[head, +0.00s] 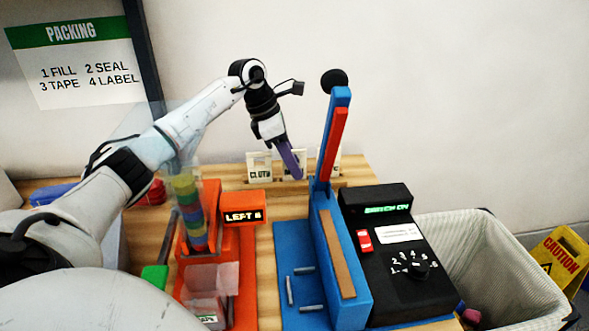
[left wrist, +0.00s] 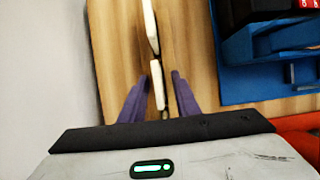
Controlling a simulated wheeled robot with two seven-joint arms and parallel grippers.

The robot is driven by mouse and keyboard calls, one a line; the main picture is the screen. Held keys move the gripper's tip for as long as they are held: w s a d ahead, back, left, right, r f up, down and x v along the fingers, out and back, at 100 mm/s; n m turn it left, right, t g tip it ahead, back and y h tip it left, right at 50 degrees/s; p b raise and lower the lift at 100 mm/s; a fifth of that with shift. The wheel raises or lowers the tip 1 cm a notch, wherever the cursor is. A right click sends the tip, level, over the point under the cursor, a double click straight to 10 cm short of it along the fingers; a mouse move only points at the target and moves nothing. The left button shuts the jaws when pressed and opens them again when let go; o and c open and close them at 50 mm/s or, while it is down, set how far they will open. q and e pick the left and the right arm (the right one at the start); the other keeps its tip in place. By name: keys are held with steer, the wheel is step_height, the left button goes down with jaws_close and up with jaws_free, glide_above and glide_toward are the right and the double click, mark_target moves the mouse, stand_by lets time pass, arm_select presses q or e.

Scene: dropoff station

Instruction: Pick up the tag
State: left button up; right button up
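Three white tags stand upright in a row at the back of the wooden table: a left one with green lettering (head: 259,168), a middle one (head: 288,157) partly behind my fingers, and a right one (head: 331,163) partly behind the blue lever. My left gripper (head: 298,178) points down at the middle of the row. In the left wrist view its purple fingers (left wrist: 157,78) are apart, with a white tag (left wrist: 157,88) edge-on between them and a visible gap on each side. Another tag (left wrist: 151,27) stands just beyond. My right gripper is not in view.
A blue lever press (head: 335,250) and a black dial box (head: 390,240) stand right of the tags. An orange dispenser (head: 243,206) with a stack of coloured pieces stands at left. A lined bin (head: 490,260) is at right. The wall is close behind.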

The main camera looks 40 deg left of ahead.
arm_select(q)
steer(key=shift+w+d+f, duration=0.1)
steer(key=shift+w+f, duration=0.05)
steer(key=shift+f, duration=0.35)
jaws_close()
steer(key=shift+r, duration=0.15)
